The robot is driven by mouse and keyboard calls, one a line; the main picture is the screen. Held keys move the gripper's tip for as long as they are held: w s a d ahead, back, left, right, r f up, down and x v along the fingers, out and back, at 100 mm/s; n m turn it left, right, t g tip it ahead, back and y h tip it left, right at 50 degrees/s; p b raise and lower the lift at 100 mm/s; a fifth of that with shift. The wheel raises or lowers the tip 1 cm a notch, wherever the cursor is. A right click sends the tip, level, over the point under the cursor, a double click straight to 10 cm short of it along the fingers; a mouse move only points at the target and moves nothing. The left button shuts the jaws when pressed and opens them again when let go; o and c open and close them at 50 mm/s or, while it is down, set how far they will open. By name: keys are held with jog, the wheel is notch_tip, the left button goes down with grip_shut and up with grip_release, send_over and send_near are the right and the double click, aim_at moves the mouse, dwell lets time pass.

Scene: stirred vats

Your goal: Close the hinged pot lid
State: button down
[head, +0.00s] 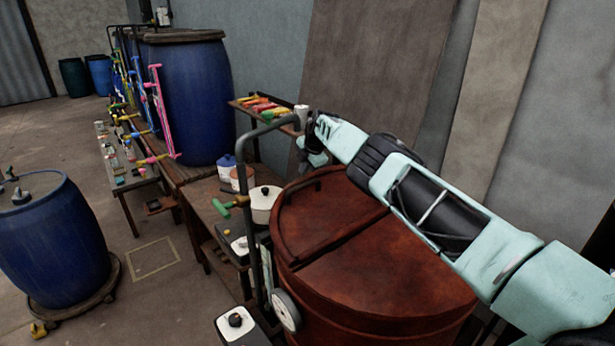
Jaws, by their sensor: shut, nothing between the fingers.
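A large rust-brown vat (375,315) stands at the lower middle. Its round lid (370,255) is split by a seam, and the left part (325,218) carries a bar handle. That part looks about level with the rim; I cannot tell whether it is fully down. A small white pot (264,204) with a black-knobbed lid stands on the bench left of the vat and looks covered. My arm reaches from the lower right across the vat's far side. My gripper (304,160) is at its far end, beyond the vat's rim, shut and empty; its fingertips are small and partly hidden.
A wooden bench (205,190) carries a blue barrel (190,100) and pots. A small shelf (250,108) holds coloured items.

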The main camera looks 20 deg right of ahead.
aim_at(302, 181)
jog(key=shift+s+a+f+b, duration=0.1)
jog(key=shift+s+f+b, duration=0.05)
jog(key=shift+f+b, duration=0.45)
jog(key=shift+s+a+f+b, duration=0.1)
jog(key=shift+s+f+b, duration=0.05)
jog(key=shift+f+b, duration=0.4)
jog(key=shift+s+a+f+g+b, duration=0.2)
jog(key=shift+s+f+g+b, duration=0.15)
jog(key=shift+f+g, duration=0.05)
jog(key=shift+a+r+p, duration=0.1)
jog(key=shift+r+p, duration=0.1)
jog(key=shift+p, duration=0.45)
jog(key=shift+r+p, duration=0.35)
jog(key=shift+p, duration=0.85)
jog(key=p+v, duration=0.2)
jog(key=p, duration=0.8)
jog(key=shift+r, duration=0.25)
